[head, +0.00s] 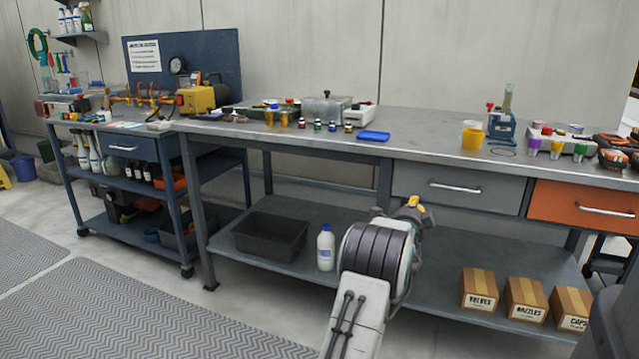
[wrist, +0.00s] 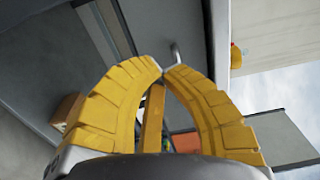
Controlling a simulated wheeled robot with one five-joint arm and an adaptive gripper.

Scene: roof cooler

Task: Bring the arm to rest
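My arm reaches up from the bottom of the head view, in front of the long bench (head: 320,146). My gripper (head: 417,203) is small there and mostly hidden behind the arm, with only a bit of yellow showing. It is just below and in front of the grey drawer (head: 455,187). In the wrist view my gripper's (wrist: 163,72) two yellow fingers bow out and meet at their tips. Nothing shows between the tips. The drawer's handle (wrist: 176,52) appears just beyond them in that turned view.
The lower shelf holds a dark bin (head: 270,238), a white bottle (head: 325,248) and cardboard boxes (head: 525,299) on the right. An orange drawer (head: 583,205) is right of the grey one. A wheeled cart (head: 118,215) stands left. The floor mat (head: 165,310) is clear.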

